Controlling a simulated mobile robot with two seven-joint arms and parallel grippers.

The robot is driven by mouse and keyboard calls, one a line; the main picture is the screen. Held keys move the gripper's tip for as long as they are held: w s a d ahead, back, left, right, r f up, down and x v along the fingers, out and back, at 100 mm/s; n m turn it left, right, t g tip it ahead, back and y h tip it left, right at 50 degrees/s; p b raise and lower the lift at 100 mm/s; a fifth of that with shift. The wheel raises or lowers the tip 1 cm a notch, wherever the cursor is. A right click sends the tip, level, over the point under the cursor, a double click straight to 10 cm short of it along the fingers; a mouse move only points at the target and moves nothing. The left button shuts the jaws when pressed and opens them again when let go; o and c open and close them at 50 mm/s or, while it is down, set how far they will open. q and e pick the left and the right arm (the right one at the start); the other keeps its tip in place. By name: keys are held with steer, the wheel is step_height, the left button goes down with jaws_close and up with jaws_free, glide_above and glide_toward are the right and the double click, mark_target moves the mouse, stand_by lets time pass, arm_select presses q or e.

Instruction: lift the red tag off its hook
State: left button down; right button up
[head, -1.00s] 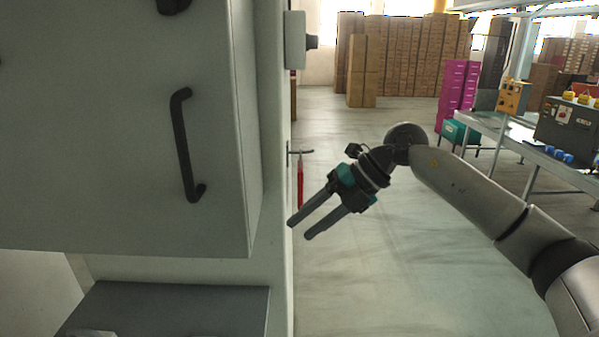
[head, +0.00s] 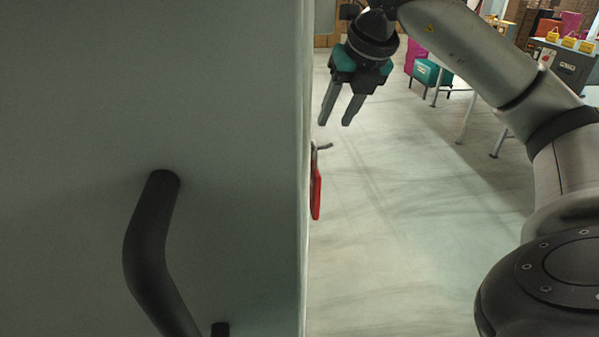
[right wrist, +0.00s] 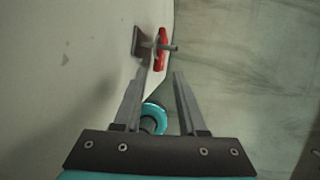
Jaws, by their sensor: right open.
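The red tag (head: 316,192) hangs from a grey hook (head: 323,147) on the side face of the pale cabinet in the head view. In the right wrist view the red tag (right wrist: 162,50) hangs at the hook (right wrist: 170,48), which sticks out from a small dark plate on the wall. My right gripper (head: 335,124) is open and empty, above the hook in the head view and apart from it. Its fingers also show in the right wrist view (right wrist: 157,80), with the hook and tag beyond their tips. My left gripper is not in view.
The cabinet door (head: 220,120) with a black handle (head: 145,255) fills the left of the head view. A teal ring (right wrist: 155,112) shows between the fingers in the right wrist view. Workbenches with a grey machine (head: 560,65) stand far right. The floor beyond the tag is clear.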

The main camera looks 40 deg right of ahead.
step_height(320, 180, down, 3)
glide_above(315, 167)
steer(key=s+d, duration=0.1)
step_height(315, 167, down, 5)
steer(key=shift+s+f+p, duration=0.15)
steer(key=shift+p, duration=0.2)
steer(key=x, duration=0.1)
steer(key=p+x, duration=0.1)
steer(key=x, duration=0.3)
steer(key=shift+s+a+f+p, duration=0.15)
steer(key=shift+s+a+p, duration=0.05)
steer(key=shift+a+p, duration=0.15)
steer(key=shift+w+d+f, duration=0.1)
steer(key=shift+w+f, duration=0.05)
steer(key=shift+f, duration=0.15)
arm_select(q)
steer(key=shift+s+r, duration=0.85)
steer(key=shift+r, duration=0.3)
arm_select(e)
steer(key=shift+c, duration=0.2)
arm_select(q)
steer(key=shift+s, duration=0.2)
arm_select(e)
jaws_close()
